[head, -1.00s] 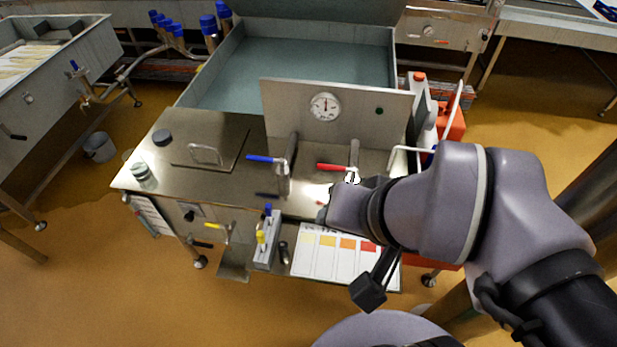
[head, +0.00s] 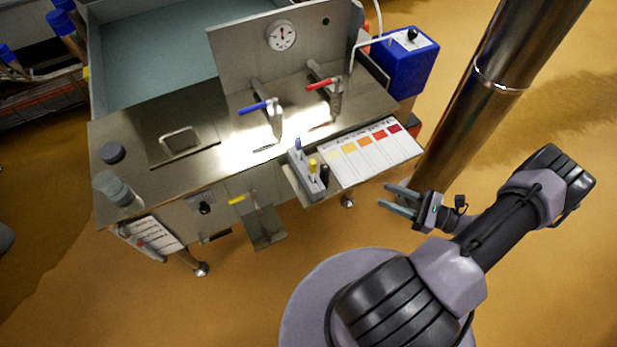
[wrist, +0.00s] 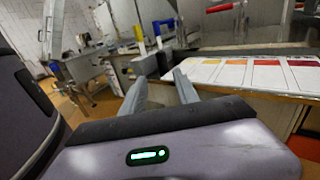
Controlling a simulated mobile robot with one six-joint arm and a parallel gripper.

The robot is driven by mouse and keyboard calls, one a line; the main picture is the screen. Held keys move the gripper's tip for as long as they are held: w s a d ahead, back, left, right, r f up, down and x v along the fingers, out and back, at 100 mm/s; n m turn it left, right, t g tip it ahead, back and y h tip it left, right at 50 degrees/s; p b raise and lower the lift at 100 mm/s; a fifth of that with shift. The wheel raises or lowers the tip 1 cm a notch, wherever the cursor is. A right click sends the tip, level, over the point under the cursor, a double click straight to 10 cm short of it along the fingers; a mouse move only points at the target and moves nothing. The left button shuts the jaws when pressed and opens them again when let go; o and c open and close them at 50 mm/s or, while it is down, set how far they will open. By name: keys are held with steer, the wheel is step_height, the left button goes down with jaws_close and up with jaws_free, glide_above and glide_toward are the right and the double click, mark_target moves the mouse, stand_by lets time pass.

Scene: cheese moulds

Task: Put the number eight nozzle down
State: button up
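My gripper (head: 387,195) is in the air at the right of the metal bench, beyond the colour chart's front edge. Its two grey fingers are apart with nothing between them; the wrist view shows the same gap. I cannot read any number, so I cannot tell which thing is the number eight nozzle.
The colour chart (head: 370,152) lies right of the rack. Blue-handled (head: 254,107) and red-handled (head: 321,84) valves stand behind. A steel post (head: 497,90) rises behind my arm.

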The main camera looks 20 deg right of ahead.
mark_target(325, 172)
steer(key=b+x, duration=0.1)
steer(key=x, duration=0.4)
steer(key=b+x, duration=0.1)
steer(key=x, duration=0.5)
steer(key=b+x, duration=0.2)
steer(key=x, duration=0.4)
steer(key=shift+w+f, duration=0.2)
steer(key=shift+f, duration=0.2)
steer(key=shift+d, duration=0.1)
jaws_close()
